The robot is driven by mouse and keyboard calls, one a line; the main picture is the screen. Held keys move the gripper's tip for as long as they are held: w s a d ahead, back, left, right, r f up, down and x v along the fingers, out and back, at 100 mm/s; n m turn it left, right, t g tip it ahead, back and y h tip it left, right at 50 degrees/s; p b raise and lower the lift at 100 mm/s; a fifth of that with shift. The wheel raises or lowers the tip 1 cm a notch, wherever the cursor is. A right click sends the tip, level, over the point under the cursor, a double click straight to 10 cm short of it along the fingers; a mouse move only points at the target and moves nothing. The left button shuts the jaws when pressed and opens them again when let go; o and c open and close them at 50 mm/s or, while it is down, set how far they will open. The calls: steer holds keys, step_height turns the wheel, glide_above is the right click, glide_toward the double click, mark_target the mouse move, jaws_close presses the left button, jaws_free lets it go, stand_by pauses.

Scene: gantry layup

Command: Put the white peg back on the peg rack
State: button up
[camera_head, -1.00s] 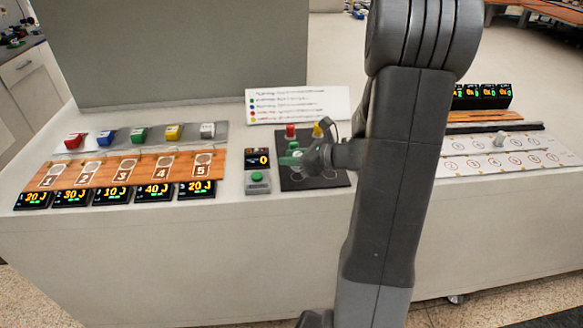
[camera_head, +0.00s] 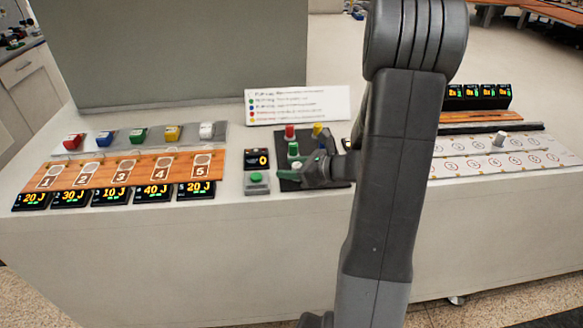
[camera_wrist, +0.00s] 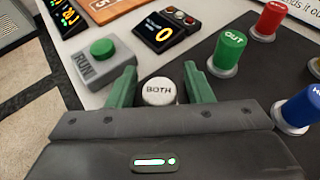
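My gripper (camera_wrist: 161,84) has green fingers. They stand on either side of a white peg (camera_wrist: 160,92) marked BOTH, with small gaps showing at its sides, so it looks open around the peg. The dark peg rack (camera_wrist: 205,40) holds a green peg marked OUT (camera_wrist: 228,52), a red peg (camera_wrist: 268,20) and a blue peg (camera_wrist: 297,108). In the head view the gripper is low over the front of the rack, and a yellow peg (camera_head: 317,130) stands at the back. The white peg's base is hidden by the gripper.
A RUN button box (camera_wrist: 103,58) and a small display (camera_wrist: 162,33) stand left of the rack. A sign (camera_head: 298,104) stands behind it. Another white peg (camera_head: 499,138) stands on the numbered boards at right. Coloured blocks line a grey strip (camera_head: 107,139) at left.

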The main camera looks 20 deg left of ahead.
steer(key=shift+r, duration=0.25)
steer(key=v, duration=1.2)
steer(key=shift+f+b, duration=0.15)
steer(key=shift+b, duration=0.15)
